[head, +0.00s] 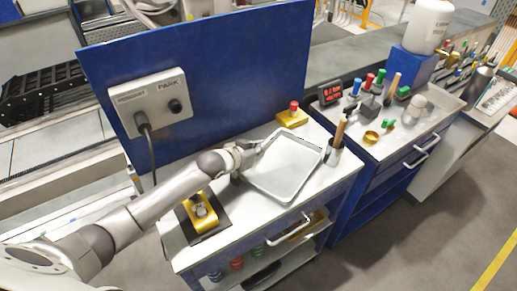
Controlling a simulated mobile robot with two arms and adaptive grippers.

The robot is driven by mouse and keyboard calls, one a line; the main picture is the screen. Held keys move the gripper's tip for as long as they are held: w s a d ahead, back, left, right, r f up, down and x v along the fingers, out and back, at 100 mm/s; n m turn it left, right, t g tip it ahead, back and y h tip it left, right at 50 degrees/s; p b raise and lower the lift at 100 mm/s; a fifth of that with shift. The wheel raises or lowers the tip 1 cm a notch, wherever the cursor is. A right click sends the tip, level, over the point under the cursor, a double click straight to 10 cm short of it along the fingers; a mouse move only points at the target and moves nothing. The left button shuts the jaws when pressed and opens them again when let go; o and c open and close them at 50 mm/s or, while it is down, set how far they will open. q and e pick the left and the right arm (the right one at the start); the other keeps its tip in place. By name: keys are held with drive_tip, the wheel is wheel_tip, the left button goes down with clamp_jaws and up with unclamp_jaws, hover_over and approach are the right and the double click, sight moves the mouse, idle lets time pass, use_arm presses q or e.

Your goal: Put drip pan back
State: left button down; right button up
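The drip pan (284,170) is a shallow, light grey rectangular tray. It is at or just above the top of the blue and grey bench (240,215), near its front edge. I cannot tell whether it touches the bench top. My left gripper (251,147) is at the pan's left edge, near the far left corner, and looks shut on its rim. The fingertips are small and partly hidden. My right gripper is not in view.
A yellow block with a red knob (293,113) stands behind the pan. A cup with a wooden-handled tool (334,151) is at its right. A yellow fixture (201,210) stands at the left. A blue panel (205,70) backs the bench.

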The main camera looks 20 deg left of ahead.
use_arm(q)
drive_tip(key=c, duration=1.6)
unclamp_jaws()
drive_tip(key=shift+c, duration=0.2)
drive_tip(key=shift+r, duration=0.15)
drive_tip(key=v, duration=1.2)
drive_tip(key=shift+b, duration=0.45)
